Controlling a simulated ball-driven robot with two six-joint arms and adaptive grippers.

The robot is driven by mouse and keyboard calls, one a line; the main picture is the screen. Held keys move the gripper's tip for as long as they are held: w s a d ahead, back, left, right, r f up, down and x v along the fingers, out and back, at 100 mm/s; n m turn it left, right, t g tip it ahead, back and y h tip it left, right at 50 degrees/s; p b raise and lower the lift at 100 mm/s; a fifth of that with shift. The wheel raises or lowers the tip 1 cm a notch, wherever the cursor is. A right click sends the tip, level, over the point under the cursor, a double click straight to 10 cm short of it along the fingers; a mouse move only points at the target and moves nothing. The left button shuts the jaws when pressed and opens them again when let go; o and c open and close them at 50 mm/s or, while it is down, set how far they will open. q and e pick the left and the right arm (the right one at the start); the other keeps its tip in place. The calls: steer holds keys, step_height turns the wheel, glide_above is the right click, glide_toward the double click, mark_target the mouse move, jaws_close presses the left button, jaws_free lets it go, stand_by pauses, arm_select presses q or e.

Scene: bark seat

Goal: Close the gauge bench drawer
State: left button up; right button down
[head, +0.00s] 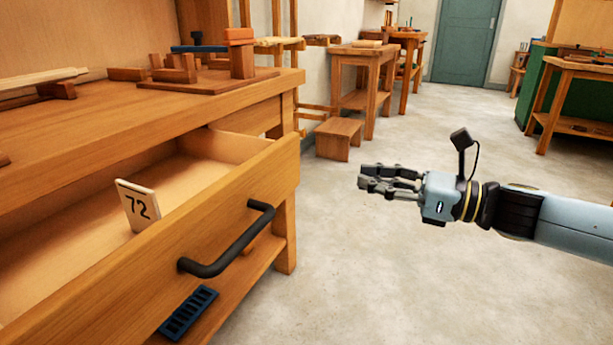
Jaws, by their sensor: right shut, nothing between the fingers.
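The gauge bench drawer (100,284) stands pulled out from the wooden bench (110,118) at the left. A dark bar handle (232,243) is fixed on its front. A pale tag marked 72 (138,205) stands tilted inside the drawer. My right gripper (364,178) comes in from the right, shut and empty. It is in the air to the right of the drawer front, apart from the handle. My left gripper is not in view.
A blue slotted piece (188,313) lies on the bench's lower shelf. Wooden blocks and fixtures stand on the benchtop. A low wooden stool (339,138) and a small table (366,78) stand behind. The concrete floor (330,270) around my right gripper is clear.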

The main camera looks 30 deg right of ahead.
mark_target(294, 165)
steer(key=b+x, duration=0.2)
steer(key=x, duration=0.9)
steer(key=shift+b, duration=0.35)
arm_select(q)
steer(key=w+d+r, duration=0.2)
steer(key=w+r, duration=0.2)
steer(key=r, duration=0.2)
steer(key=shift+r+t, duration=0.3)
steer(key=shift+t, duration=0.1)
arm_select(e)
steer(key=shift+w+a, duration=0.25)
steer(key=shift+w, duration=0.05)
